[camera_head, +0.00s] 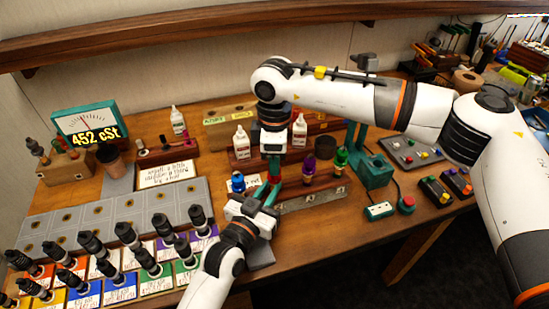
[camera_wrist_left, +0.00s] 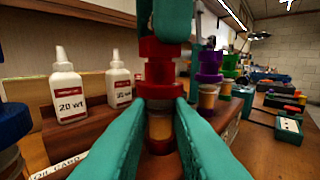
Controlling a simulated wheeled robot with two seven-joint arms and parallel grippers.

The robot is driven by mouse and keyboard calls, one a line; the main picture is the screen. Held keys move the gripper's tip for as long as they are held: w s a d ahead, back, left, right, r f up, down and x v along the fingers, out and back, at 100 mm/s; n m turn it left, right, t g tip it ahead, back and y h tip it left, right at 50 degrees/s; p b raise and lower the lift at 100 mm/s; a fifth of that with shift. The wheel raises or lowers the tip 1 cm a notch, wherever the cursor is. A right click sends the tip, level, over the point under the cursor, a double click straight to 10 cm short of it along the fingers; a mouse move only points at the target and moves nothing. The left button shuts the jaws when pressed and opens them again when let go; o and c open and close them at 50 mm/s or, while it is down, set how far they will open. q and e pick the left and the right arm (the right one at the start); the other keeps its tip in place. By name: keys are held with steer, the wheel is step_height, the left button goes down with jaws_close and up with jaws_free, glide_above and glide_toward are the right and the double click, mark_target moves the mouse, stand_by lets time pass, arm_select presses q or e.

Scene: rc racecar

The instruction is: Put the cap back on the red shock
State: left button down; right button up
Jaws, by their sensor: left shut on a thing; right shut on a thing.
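The red shock (camera_wrist_left: 160,128) stands upright in the middle of the left wrist view, with an amber, see-through body and a red collar. My left gripper (camera_head: 268,190) is shut around its body, one teal finger on each side. The red cap (camera_wrist_left: 162,50) is directly above the shock, in line with it. My right gripper (camera_head: 273,168) points down from above and is shut on the cap; its teal fingers show at the top of the left wrist view (camera_wrist_left: 170,20). The cap appears to meet the collar, but I cannot tell whether it is seated.
The blue shock (camera_head: 237,183) stands left of the red one; the purple (camera_head: 308,167) and green (camera_head: 341,158) shocks stand right, along the wooden stand (camera_head: 318,199). White oil bottles (camera_wrist_left: 68,88) are behind. A teal press (camera_head: 375,172) is at right. Several black shocks fill the front left.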

steer(key=shift+m, duration=0.7)
steer(key=o, duration=1)
steer(key=shift+c, duration=0.2)
steer(key=shift+r, duration=2.25)
steer(key=shift+c, duration=0.5)
